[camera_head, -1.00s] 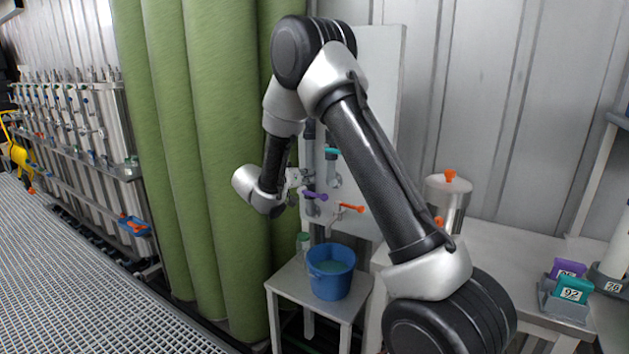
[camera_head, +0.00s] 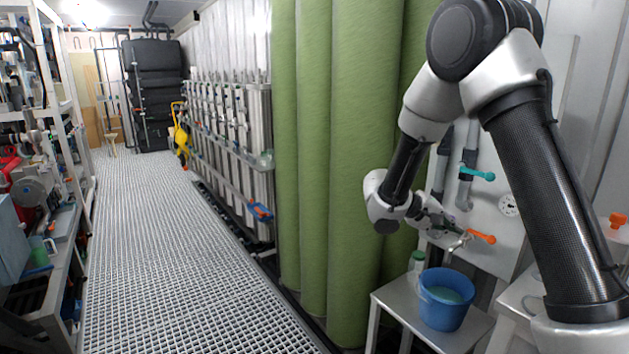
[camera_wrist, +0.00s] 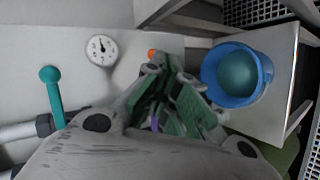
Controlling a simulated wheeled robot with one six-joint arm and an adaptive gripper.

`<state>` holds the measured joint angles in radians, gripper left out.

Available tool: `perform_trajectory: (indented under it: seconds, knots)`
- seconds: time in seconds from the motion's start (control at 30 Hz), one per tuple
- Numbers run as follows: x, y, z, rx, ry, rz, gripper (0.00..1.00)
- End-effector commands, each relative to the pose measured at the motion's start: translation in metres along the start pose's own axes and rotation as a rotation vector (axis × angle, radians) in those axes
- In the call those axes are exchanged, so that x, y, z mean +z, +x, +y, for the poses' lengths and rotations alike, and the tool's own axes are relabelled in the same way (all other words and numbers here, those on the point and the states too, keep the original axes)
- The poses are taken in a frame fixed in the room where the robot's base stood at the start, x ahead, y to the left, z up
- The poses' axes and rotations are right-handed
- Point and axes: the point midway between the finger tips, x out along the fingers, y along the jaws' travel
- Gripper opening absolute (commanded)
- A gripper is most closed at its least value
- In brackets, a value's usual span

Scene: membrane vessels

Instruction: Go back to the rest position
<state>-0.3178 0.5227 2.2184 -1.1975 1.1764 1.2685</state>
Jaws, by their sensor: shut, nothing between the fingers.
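My gripper (camera_head: 446,222) is in front of the white valve panel (camera_head: 508,236), at the end of my bent arm, above and a little left of the blue bucket. In the wrist view my gripper (camera_wrist: 168,75) has its fingers together with nothing held. A purple patch (camera_wrist: 155,124) shows behind the finger links, mostly hidden. The teal valve handle (camera_head: 478,173) is above and right of the gripper; it also shows in the wrist view (camera_wrist: 52,88). The orange valve handle (camera_head: 481,237) is just right of the fingers. I cannot tell if they touch it.
The blue bucket (camera_head: 446,303) with greenish liquid stands on a small table (camera_head: 393,302) beside a capped bottle (camera_head: 416,267). Green vertical columns (camera_head: 345,150) stand left of the arm. A round gauge (camera_head: 509,205) is on the panel. The grating aisle (camera_head: 165,240) is clear; shelving lines its left.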

Motion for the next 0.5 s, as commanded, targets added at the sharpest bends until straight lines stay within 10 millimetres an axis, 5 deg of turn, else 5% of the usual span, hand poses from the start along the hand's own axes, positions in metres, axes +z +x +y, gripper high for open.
perform_trajectory:
  seconds: [0.2, 0.5]
  knots:
    - [0.123, -0.016, 0.049, -0.406, -0.283, -0.215, 0.00]
    - [0.229, -0.074, 0.079, -0.909, -0.210, -0.057, 0.00]
